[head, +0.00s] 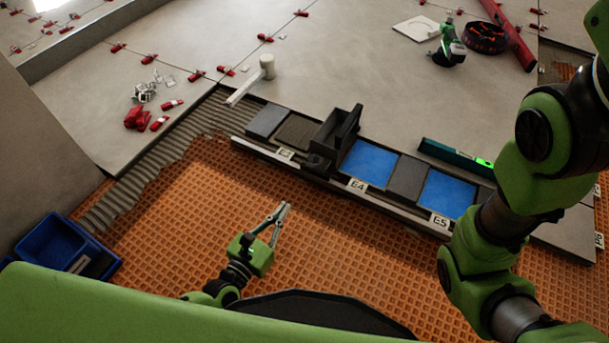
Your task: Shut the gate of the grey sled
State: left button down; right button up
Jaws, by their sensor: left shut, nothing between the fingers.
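Blue tiles (368,165) and tags lie along the rail. A teal level (455,156) lies behind them. A white mallet (266,68) and red clips are on the grey floor. A blue bin (55,240) stands at the left. The orange mat (180,215) left of my gripper is clear.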

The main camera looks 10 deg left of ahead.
aim_at(316, 159)
pick_arm(q)
jog(key=shift+w, duration=0.1)
jog(key=b+x, duration=0.4)
jog(key=x, duration=0.6)
jog(key=shift+d+f, duration=0.1)
jog(key=shift+f, duration=0.05)
jog(key=shift+w+d+r, duration=0.25)
jog(key=shift+w+r, duration=0.45)
jog(key=shift+w+d+r, duration=0.2)
jog(key=shift+w+r, duration=0.45)
jog(key=shift+r, duration=0.1)
jog(key=shift+r+p, duration=0.1)
jog(key=shift+p, duration=0.2)
